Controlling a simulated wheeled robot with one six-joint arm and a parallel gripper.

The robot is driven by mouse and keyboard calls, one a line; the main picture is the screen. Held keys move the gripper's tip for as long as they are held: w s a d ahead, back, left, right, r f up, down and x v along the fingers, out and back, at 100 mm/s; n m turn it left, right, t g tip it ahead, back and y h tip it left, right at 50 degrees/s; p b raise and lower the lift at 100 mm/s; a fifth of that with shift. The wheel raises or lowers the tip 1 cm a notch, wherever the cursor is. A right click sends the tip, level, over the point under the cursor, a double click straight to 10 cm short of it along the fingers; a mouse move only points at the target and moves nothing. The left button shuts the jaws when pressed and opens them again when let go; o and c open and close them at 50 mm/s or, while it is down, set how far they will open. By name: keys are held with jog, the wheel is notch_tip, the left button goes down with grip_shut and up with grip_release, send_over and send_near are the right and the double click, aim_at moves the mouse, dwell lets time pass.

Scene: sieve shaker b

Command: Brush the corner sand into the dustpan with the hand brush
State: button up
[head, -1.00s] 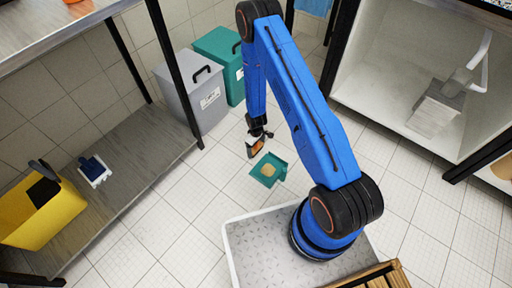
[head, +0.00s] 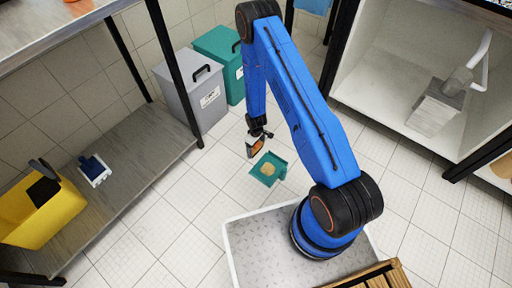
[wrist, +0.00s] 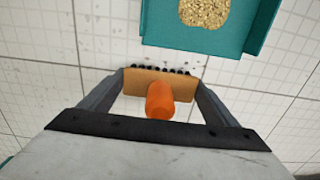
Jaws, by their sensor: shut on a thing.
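The hand brush, a wooden block with an orange handle (wrist: 160,100) and dark bristles, is held between the fingers of my gripper (wrist: 160,82). In the head view my gripper (head: 258,132) hangs low over the tiled floor with the brush (head: 255,148) beneath it. The teal dustpan (head: 281,164) lies on the floor just beyond the brush, on its lower right in the head view. A tan heap of sand (wrist: 203,12) lies in the dustpan (wrist: 195,40). A few small dark specks show on the floor between brush and dustpan.
A grey bin (head: 192,85) and a teal bin (head: 222,52) stand behind my gripper. A shelf rack (head: 135,150) at left holds a yellow container (head: 45,215). A white cabinet (head: 395,90) stands at right.

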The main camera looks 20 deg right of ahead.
jog(key=shift+f, duration=0.4)
jog(key=shift+s+d, duration=0.1)
jog(key=shift+s+d, duration=0.2)
jog(key=shift+s, duration=0.1)
jog(key=shift+s+d, duration=0.25)
jog(key=shift+s, duration=0.1)
jog(key=shift+r, duration=0.15)
